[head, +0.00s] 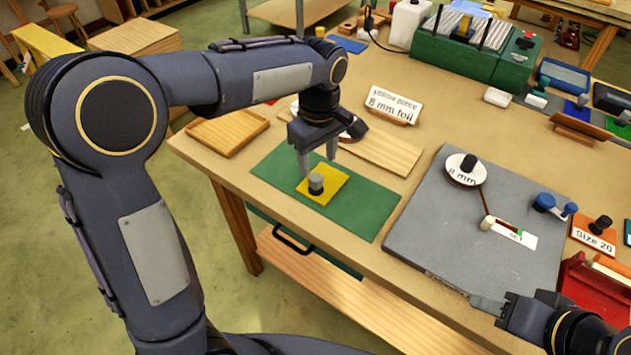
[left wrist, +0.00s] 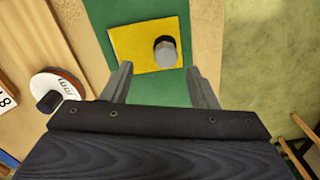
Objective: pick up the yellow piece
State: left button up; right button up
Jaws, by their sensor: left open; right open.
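The yellow piece (head: 326,191) is a flat square lying on a green mat (head: 364,207), with a grey knob (head: 316,183) standing on it. My left gripper (head: 318,166) is open and points down just above and behind the piece. In the left wrist view, the yellow piece (left wrist: 130,47) and its knob (left wrist: 165,50) lie beyond the two open fingertips (left wrist: 160,80), with nothing between the fingers but green mat. My right gripper (head: 488,303) is at the lower right, by the front edge of the grey board; its finger shows, empty.
A card reading "yellow piece 8 mm foil" (head: 393,105) stands behind. A wooden tray (head: 228,133) is left of the mat. A grey board (head: 430,232) at right carries a round "8 mm" disc (head: 465,171). A red box (head: 590,289) is near my right gripper.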

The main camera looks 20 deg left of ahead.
aim_at(316, 177)
pick_arm(q)
jog(key=f, duration=0.6)
jog(key=shift+s+a+f, duration=0.15)
jog(key=shift+s+f, duration=0.05)
jog(key=shift+s, duration=0.15)
jog(key=shift+c, duration=0.3)
jog(key=c, duration=0.9)
